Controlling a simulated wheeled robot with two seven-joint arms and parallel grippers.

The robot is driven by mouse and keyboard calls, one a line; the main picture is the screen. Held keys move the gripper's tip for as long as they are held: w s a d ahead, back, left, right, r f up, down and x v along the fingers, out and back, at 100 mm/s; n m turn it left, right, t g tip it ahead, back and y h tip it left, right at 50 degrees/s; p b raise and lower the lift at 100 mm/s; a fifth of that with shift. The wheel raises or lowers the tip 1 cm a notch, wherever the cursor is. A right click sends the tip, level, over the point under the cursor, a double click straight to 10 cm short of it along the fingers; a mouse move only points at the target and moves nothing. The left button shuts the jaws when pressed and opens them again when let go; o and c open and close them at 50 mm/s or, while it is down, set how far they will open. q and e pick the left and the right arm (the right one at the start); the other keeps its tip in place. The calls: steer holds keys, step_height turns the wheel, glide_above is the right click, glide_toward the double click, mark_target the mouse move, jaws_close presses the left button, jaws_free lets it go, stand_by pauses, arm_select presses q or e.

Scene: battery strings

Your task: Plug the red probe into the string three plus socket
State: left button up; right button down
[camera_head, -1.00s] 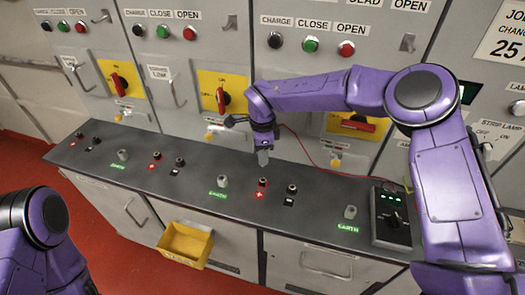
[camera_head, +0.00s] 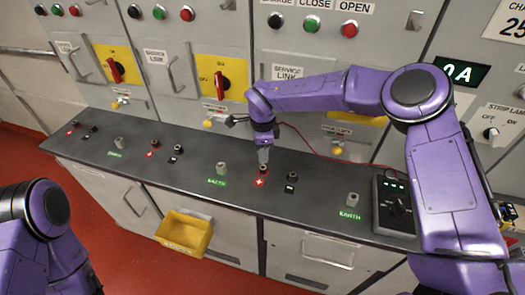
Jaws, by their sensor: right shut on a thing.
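My right gripper (camera_head: 264,148) points down over the bench top, shut on the red probe. The probe body is mostly hidden by the fingers. Its red lead (camera_head: 310,147) runs off to the right. The third plus socket from the left (camera_head: 263,169), by a red plus label (camera_head: 260,182), stands right below the fingertips. The gripper overlaps its top, and I cannot tell whether the probe tip is inside it or just above. Its dark neighbour socket (camera_head: 292,176) stands to the right. My left gripper is out of view; only part of my left arm shows.
Other plus sockets (camera_head: 154,144) (camera_head: 76,124) and grey earth posts (camera_head: 221,168) (camera_head: 352,199) line the bench top (camera_head: 322,190). A black meter box (camera_head: 395,205) sits at its right end. A yellow bin (camera_head: 184,232) hangs in front. Panels with red switches (camera_head: 220,85) rise behind.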

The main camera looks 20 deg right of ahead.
steer(key=shift+p, duration=0.4)
stand_by(0.8)
steer(key=shift+f+b, duration=0.75)
steer(key=shift+f, duration=1)
steer(key=c, duration=0.8)
jaws_free()
step_height(320, 180, up, 10)
steer(key=b, duration=0.2)
steer(key=shift+b, duration=0.35)
steer(key=shift+r, duration=0.25)
